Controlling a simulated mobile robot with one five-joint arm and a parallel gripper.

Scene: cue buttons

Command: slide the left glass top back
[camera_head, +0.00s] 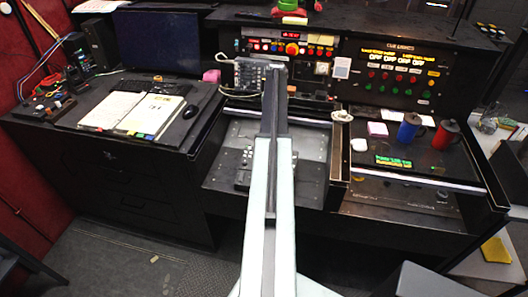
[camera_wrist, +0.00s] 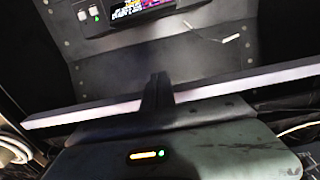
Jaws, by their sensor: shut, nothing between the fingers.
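The left glass top shows by its pale front bar (camera_head: 240,112) in the head view, across the middle bay and well behind the bay's front. The bare metal panel (camera_head: 312,170) in front of it lies uncovered. In the wrist view, the pale bar (camera_wrist: 80,116) runs slantwise across the picture. My gripper (camera_wrist: 157,82) is shut and empty, with its dark fingers overlapping the bar near its middle. I cannot tell whether they touch it. In the head view my arm hides the middle of the bar, and I cannot make out the fingers.
The right bay's pale bar (camera_head: 400,177) sits nearer the front. An open binder (camera_head: 133,112) lies on the left desk. A button panel (camera_head: 290,48) rises at the back.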

